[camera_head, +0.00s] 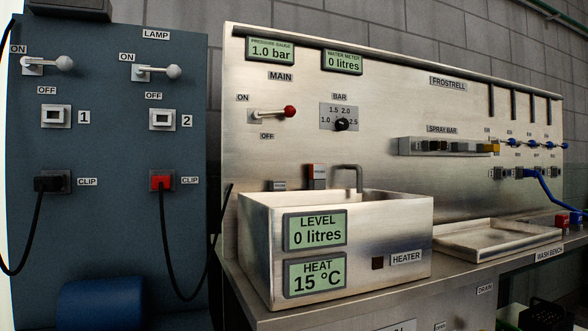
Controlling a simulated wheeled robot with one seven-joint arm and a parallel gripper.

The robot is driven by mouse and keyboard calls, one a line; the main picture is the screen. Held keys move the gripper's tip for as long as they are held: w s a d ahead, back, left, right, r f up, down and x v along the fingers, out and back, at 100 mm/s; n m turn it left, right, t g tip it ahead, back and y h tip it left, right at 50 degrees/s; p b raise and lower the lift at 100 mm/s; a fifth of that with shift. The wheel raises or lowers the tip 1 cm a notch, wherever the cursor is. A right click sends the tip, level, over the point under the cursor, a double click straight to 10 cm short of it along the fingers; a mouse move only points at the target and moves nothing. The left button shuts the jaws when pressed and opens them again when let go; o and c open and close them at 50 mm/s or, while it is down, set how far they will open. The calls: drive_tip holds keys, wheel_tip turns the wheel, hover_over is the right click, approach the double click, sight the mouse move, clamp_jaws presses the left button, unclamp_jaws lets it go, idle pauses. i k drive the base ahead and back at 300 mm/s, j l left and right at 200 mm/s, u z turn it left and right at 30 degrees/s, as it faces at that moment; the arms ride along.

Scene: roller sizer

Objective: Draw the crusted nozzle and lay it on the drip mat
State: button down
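The spray bar (415,146) is fixed on the steel back panel, under its "SPRAY BAR" label, right of centre. I cannot make out a drip mat. My gripper is not in view.
A steel basin (335,245) with level and heat displays stands in front of the panel. A shallow steel tray (490,246) lies to its right on the bench. A blue switch cabinet (105,120) with hanging cables stands at left.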

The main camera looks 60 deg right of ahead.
sight(439, 145)
drive_tip(key=z, duration=3)
drive_tip(key=l, duration=0.15)
drive_tip(key=i+z, duration=0.05)
